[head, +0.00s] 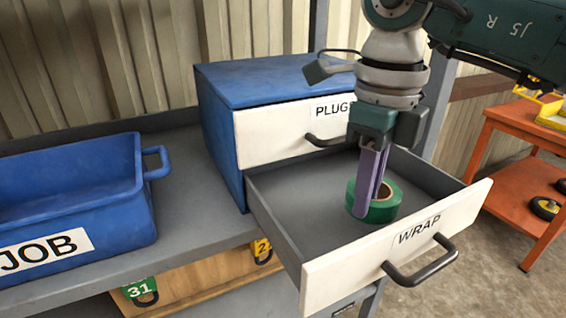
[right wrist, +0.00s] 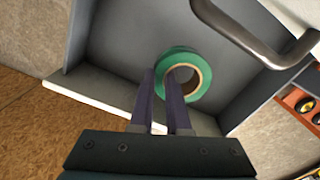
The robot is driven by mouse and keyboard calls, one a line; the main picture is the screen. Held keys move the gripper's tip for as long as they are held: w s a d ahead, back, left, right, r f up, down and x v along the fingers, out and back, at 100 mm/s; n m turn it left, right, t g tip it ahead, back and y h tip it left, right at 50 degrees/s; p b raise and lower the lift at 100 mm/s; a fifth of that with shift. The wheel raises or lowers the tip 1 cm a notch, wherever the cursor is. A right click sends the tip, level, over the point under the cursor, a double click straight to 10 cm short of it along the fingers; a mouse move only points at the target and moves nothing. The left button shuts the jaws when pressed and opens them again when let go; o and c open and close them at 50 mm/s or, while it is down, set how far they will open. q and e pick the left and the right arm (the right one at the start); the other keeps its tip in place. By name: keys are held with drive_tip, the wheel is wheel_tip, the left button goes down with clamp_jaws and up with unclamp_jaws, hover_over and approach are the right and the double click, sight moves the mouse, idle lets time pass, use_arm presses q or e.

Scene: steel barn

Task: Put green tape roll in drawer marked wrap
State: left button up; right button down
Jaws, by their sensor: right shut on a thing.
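The green tape roll (head: 384,205) is inside the open drawer marked WRAP (head: 418,229), low down near the drawer floor. My right gripper (head: 368,208) reaches down into the drawer and is shut on the near-left wall of the roll. The right wrist view shows the roll (right wrist: 163,62) at the fingertips (right wrist: 165,92), with its hole clear. I cannot tell whether the roll touches the drawer floor. My left gripper is in neither view.
The closed PLUG drawer (head: 285,132) sits above the open one in the blue cabinet (head: 215,130). A blue bin marked JOB (head: 140,205) stands on the grey shelf at left. An orange cart (head: 525,188) stands at right. The drawer floor left of the roll is bare.

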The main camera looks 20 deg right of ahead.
wheel_tip(320, 180, down, 2)
drive_tip(key=shift+f, duration=0.25)
drive_tip(key=shift+f, duration=0.1)
drive_tip(key=c, duration=0.9)
unclamp_jaws()
drive_tip(key=shift+r, duration=0.3)
wheel_tip(320, 180, up, 12)
drive_tip(key=b, duration=0.1)
drive_tip(key=shift+f+b, duration=0.15)
drive_tip(key=shift+b, duration=0.15)
